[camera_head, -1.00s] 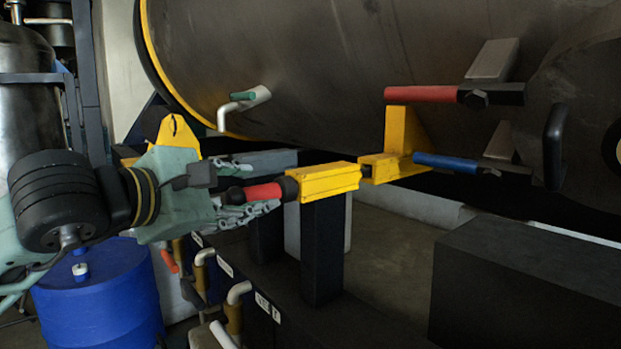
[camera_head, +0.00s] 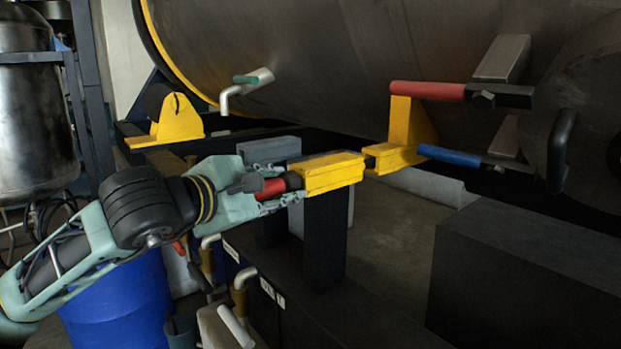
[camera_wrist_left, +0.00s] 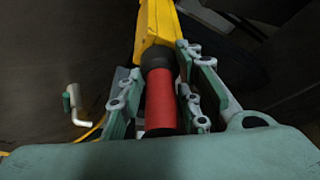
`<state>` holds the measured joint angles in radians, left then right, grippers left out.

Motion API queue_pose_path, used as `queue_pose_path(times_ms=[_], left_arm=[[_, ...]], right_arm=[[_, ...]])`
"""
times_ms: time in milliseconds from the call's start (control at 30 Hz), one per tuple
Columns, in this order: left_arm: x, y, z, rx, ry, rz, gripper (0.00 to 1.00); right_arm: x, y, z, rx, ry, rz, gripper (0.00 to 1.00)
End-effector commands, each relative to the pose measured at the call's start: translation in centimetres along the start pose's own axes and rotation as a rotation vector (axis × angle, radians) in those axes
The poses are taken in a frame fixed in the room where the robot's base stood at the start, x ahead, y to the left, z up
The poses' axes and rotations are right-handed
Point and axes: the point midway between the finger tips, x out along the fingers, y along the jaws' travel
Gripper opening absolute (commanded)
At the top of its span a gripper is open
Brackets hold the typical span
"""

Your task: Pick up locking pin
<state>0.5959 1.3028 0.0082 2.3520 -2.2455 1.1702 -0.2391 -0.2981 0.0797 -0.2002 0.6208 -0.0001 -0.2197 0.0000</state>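The locking pin shows as a red handle (camera_head: 271,188) with a black collar. Its collar end meets a yellow block (camera_head: 330,172) on a dark post. My left gripper (camera_head: 276,186) is at the handle, with fingers on either side of it. In the left wrist view the red handle (camera_wrist_left: 161,102) runs between the spread fingers (camera_wrist_left: 160,95), with a small gap on its left side. The fingers look open around the handle. The palm end of the handle is hidden in the left wrist view. My right gripper is not in view.
A yellow bracket (camera_head: 404,140) stands right of the block, near a red-handled lever (camera_head: 428,90) and a blue-handled lever (camera_head: 450,156). A large dark tank (camera_head: 330,60) fills the back. A blue barrel (camera_head: 120,310) stands below my left arm. A dark box (camera_head: 530,270) is at right.

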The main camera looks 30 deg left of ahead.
Motion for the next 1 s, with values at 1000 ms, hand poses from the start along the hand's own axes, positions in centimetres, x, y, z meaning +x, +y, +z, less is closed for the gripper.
queue_pose_path(times_ms=[1000], left_arm=[[-0.01,0.11,-0.12,0.000,0.002,0.001,0.00]], right_arm=[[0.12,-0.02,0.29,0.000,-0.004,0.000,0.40]])
